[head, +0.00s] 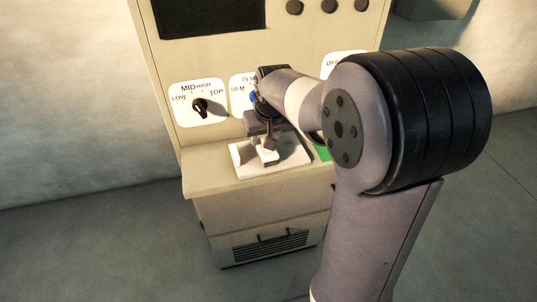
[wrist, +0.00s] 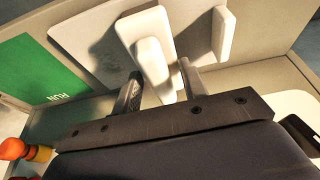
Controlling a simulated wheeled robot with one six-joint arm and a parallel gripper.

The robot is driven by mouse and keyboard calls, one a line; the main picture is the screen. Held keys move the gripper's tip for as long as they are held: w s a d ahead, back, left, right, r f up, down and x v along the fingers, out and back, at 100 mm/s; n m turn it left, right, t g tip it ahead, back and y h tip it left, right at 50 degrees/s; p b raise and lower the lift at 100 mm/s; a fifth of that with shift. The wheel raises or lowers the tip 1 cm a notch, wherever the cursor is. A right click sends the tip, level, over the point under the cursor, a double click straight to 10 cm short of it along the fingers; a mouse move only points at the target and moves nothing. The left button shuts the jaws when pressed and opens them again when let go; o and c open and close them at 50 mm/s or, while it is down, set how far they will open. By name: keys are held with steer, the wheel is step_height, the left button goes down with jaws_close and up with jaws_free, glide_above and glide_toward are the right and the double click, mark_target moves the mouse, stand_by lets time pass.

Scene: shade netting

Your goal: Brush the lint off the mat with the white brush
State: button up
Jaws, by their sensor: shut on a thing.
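The white brush (head: 268,154) is in my gripper over the mat. In the wrist view its broad head (wrist: 143,22) and block-like handle (wrist: 153,66) show. My gripper (wrist: 160,72) is shut on the handle, with a dark finger on each side. In the head view my gripper (head: 264,136) points down at the mat. The pale mat (head: 245,165) lies on the console's ledge and also shows in the wrist view (wrist: 85,35). The brush seems at or just above the mat; contact cannot be told. I cannot make out any lint.
The beige console (head: 235,185) has a dial (head: 200,106) on its upright panel behind the ledge. A green RUN plate (wrist: 38,70) lies beside the mat, with an orange and yellow item (wrist: 14,149) nearby. A pale narrow piece (wrist: 221,33) sits at the mat's right edge.

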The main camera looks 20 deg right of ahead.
steer(key=shift+d+f, duration=0.1)
steer(key=shift+d, duration=1.35)
steer(key=shift+w+d, duration=0.15)
steer(key=shift+d, duration=1.35)
steer(key=shift+d+f, duration=0.1)
steer(key=shift+d, duration=1.2)
steer(key=shift+f, duration=0.1)
steer(key=shift+a, duration=0.1)
